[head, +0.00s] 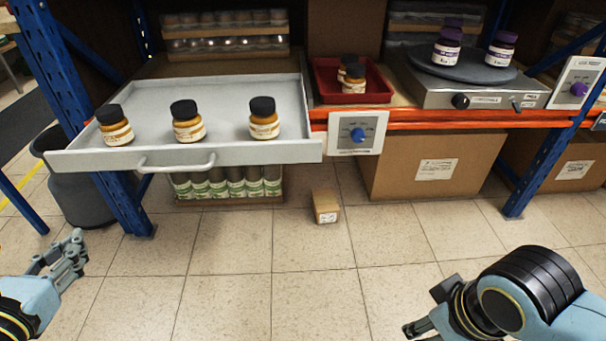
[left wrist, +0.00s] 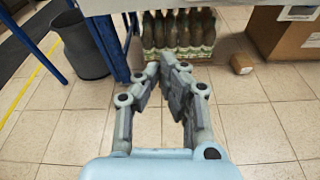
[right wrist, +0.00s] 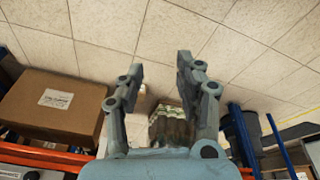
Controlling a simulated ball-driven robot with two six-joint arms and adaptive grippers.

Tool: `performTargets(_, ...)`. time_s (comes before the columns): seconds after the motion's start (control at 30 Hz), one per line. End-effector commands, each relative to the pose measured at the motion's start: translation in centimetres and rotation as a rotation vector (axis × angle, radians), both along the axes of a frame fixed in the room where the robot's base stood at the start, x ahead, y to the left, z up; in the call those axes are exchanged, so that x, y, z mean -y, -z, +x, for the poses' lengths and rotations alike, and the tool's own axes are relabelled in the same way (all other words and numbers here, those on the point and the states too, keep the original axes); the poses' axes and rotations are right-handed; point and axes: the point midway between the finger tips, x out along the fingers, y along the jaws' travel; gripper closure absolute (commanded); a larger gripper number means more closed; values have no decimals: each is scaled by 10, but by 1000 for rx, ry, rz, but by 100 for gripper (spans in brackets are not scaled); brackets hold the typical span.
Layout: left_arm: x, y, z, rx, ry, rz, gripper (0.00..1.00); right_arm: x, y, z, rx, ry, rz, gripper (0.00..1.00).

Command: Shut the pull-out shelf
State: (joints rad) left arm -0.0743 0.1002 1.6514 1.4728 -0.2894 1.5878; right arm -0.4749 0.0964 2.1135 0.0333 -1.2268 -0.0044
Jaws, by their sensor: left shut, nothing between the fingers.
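The grey pull-out shelf (head: 262,152) is slid out from the rack at the left in the head view. Its handle (head: 176,164) is on the front wall. Three amber jars with black lids stand upright on it: left (head: 116,130), middle (head: 187,127) and right (head: 264,123). My left gripper (head: 76,255) is shut and empty, below and in front of the shelf's left end, apart from it. Its closed fingers show in the left wrist view (left wrist: 165,72). My right gripper (head: 412,328) is low at the right, away from the shelf. The right wrist view shows it open and empty (right wrist: 157,75).
A red tray (head: 320,82) with amber jars, a blue-knob panel (head: 358,134) and a turntable unit (head: 462,97) with purple jars stand right of the shelf. A dark bin (head: 75,190) is below left.

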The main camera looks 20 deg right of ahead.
Motion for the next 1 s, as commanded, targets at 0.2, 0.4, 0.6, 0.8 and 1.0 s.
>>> performTargets(0.2,9,-31,38,169,4,-192,100,-10,5,-6,47,-20,13,65)
performTargets(0.4,10,-28,48,183,6,-187,100,-9,19,-18,19,-20,13,65)
performTargets(0.6,18,-32,73,187,5,-187,100,-9,16,-17,21,-20,13,65)
performTargets(0.8,32,-29,114,184,6,-186,100,-11,13,-15,33,-22,18,65)
performTargets(1.0,44,-27,151,181,6,-184,100,-14,8,-11,66,-24,26,65)
